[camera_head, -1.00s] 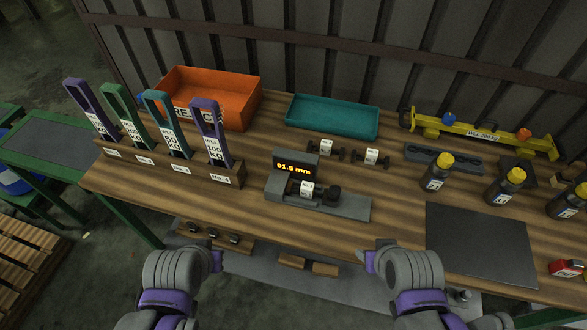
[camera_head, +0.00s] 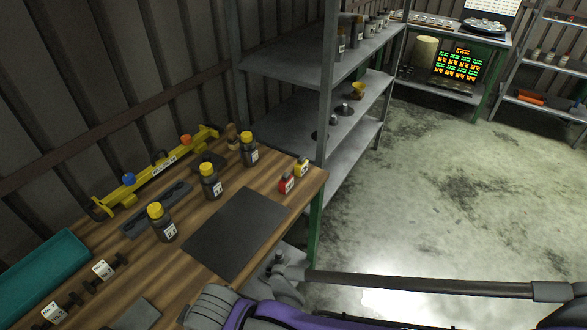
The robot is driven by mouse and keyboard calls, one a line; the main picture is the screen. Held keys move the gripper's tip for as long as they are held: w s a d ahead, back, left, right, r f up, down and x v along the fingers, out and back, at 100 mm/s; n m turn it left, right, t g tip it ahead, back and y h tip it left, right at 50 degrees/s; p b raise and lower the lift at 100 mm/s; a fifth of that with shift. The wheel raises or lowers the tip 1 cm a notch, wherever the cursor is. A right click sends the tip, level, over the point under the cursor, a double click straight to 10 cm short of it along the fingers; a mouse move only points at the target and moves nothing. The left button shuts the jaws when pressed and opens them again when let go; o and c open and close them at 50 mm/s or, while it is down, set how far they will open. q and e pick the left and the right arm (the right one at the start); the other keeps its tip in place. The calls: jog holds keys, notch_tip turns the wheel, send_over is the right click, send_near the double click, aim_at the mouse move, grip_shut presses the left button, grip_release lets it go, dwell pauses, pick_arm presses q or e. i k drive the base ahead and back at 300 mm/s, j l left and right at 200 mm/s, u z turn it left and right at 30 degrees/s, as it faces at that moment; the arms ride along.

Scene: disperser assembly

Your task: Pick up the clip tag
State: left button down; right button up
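I cannot make out for certain which thing is the clip tag. A small red piece with a white label (camera_head: 287,183) and a small yellow piece with a white label (camera_head: 302,167) stand near the right end of the wooden bench (camera_head: 272,240). A grey and purple arm of mine, apparently the right, shows at the bottom edge below the bench front. Its gripper (camera_head: 187,315) is only partly in view, and its finger opening cannot be read. It is apart from the labelled pieces. My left gripper is out of view.
A dark mat (camera_head: 237,233) lies on the bench beside several yellow-capped bottles (camera_head: 210,183). A yellow beam (camera_head: 155,172) lies behind them, and a teal tray (camera_head: 45,278) at left. A grey shelf rack (camera_head: 290,62) stands beyond the bench. Open floor lies right.

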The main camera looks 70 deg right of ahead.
aim_at(301, 168)
jog(key=l+z, duration=0.2)
jog(key=z, duration=2.2)
jog(key=k+l, duration=0.05)
jog(key=l, duration=0.05)
